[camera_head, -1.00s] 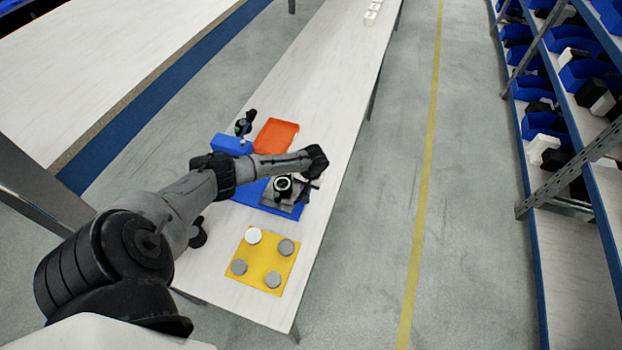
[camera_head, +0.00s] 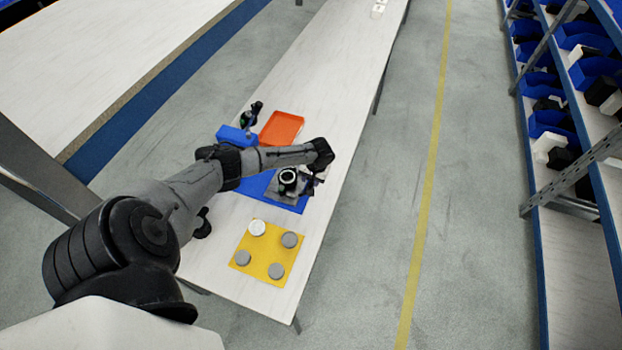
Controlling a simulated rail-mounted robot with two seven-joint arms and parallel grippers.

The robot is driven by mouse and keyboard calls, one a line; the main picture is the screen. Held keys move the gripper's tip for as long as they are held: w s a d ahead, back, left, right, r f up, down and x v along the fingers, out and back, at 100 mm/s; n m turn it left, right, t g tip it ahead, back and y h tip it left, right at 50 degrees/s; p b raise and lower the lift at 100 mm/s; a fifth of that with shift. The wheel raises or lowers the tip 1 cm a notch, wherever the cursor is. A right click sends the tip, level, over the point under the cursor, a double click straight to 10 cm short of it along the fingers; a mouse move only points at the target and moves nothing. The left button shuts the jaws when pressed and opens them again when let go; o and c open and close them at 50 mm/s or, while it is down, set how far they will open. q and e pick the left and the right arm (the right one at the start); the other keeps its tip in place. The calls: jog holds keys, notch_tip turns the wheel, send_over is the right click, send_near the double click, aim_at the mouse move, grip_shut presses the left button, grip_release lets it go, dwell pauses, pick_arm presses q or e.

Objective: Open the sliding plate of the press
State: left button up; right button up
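The press (camera_head: 287,181), a small grey and black device with a round dark-rimmed top, stands on a blue mat (camera_head: 254,187) on the white table. My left arm reaches over the mat from the left and bends down at the press's right side. My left gripper (camera_head: 309,187) is beside the press there, small and dark. I cannot tell whether its fingers are apart or whether they touch the press. The sliding plate cannot be made out clearly; the arm hides part of the press's far side. My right gripper is not in view.
A yellow mat (camera_head: 266,252) with several round grey and white discs lies nearer. Behind the press are an orange tray (camera_head: 281,128), a blue box (camera_head: 236,136) and a small black device (camera_head: 250,116). A shelf with blue bins (camera_head: 552,124) stands right across the clear floor.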

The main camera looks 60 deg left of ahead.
pick_arm(q)
notch_tip(320, 180, up, 13)
jog(key=w+d+p, duration=0.1)
jog(key=p, duration=0.1)
jog(key=shift+w+d+p, duration=0.35)
jog(key=shift+p, duration=0.05)
jog(key=shift+r, duration=0.1)
dwell(0.5)
